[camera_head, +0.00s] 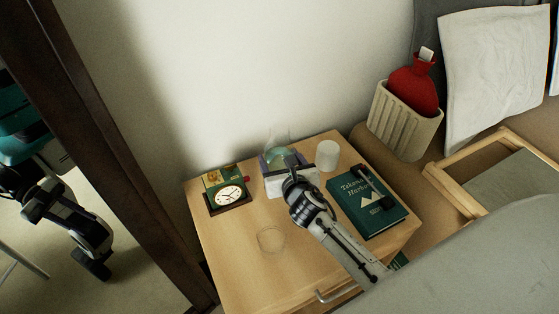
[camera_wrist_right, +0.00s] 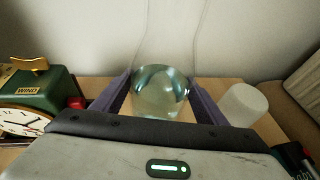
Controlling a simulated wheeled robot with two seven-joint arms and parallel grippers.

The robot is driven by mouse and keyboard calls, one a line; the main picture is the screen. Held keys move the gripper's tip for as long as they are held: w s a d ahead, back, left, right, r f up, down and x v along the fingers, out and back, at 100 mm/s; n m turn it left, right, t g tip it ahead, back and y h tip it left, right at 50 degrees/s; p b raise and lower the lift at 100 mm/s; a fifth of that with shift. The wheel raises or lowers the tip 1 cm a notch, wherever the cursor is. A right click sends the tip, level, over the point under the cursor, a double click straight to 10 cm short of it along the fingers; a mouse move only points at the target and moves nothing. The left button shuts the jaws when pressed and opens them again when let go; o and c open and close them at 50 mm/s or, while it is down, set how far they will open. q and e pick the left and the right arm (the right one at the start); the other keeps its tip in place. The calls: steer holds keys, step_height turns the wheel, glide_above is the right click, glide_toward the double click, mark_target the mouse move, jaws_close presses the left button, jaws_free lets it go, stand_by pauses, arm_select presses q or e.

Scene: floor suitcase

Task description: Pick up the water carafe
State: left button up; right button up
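The water carafe (camera_head: 278,138) is clear glass with a round bulb and a tall neck, near the back edge of the bedside table. In the right wrist view its bulb (camera_wrist_right: 160,92) sits between my two purple fingers, its neck rising out of the frame. My right gripper (camera_head: 283,157) reaches over the table, with its fingers spread wide on either side of the bulb. The fingers (camera_wrist_right: 161,76) lie very close to the glass; firm contact is not visible. The carafe's base is hidden behind the gripper body.
A faint clear ring (camera_head: 271,239) lies in front. A red bottle (camera_head: 413,90) sits in a holder at right.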

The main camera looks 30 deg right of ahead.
mark_target(281, 133)
steer(key=c, duration=1.1)
steer(key=shift+w+r, duration=0.1)
steer(key=shift+r, duration=0.05)
step_height(281, 133, up, 9)
steer(key=p, duration=0.4)
steer(key=shift+r, duration=0.55)
